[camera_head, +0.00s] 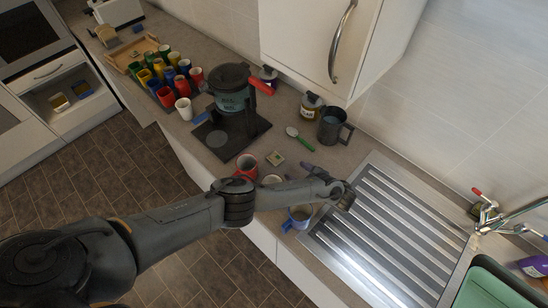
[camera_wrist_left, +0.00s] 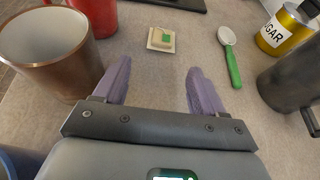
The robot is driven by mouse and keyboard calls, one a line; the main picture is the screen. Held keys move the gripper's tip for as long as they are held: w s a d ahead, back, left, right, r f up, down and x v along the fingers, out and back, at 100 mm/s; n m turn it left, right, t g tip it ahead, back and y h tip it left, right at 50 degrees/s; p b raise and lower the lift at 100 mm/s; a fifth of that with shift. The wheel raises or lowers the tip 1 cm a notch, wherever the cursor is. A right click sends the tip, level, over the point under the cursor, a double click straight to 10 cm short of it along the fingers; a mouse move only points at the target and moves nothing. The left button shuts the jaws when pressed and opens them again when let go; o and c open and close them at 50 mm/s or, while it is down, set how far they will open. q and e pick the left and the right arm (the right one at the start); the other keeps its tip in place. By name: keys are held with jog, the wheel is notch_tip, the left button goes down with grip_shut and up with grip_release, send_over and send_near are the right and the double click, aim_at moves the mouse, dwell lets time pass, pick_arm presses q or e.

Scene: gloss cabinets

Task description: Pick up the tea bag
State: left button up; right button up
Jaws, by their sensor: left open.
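The tea bag (camera_head: 275,158) is a small, pale square packet with a green mark. It lies flat on the countertop between the coffee machine and the sink. It also shows in the left wrist view (camera_wrist_left: 161,39), beyond the fingertips and roughly between them. My left gripper (camera_head: 298,172) is low over the counter, open and empty, its purple fingers pointing toward the tea bag. The fingers are apart from it in the left wrist view (camera_wrist_left: 157,72). My right gripper is in neither view.
A copper-coloured cup (camera_wrist_left: 58,65) stands close beside the left finger, with a red mug (camera_head: 246,166) behind it. A blue mug (camera_head: 299,217) is near the front edge.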

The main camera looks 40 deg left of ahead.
pick_arm(q)
jog(key=b, duration=0.2)
send_near(277, 159)
jog(key=x, duration=0.3)
jog(key=shift+s+a+f, duration=0.1)
jog(key=shift+a, duration=0.05)
jog(key=shift+a+f, duration=0.25)
jog(key=shift+a, duration=0.1)
jog(key=b+x, duration=0.1)
jog(key=x, duration=0.1)
jog(key=b+x, duration=0.1)
jog(key=x, duration=0.1)
jog(key=shift+w+a, duration=0.15)
jog(key=shift+w, duration=0.1)
jog(key=c, duration=1.1)
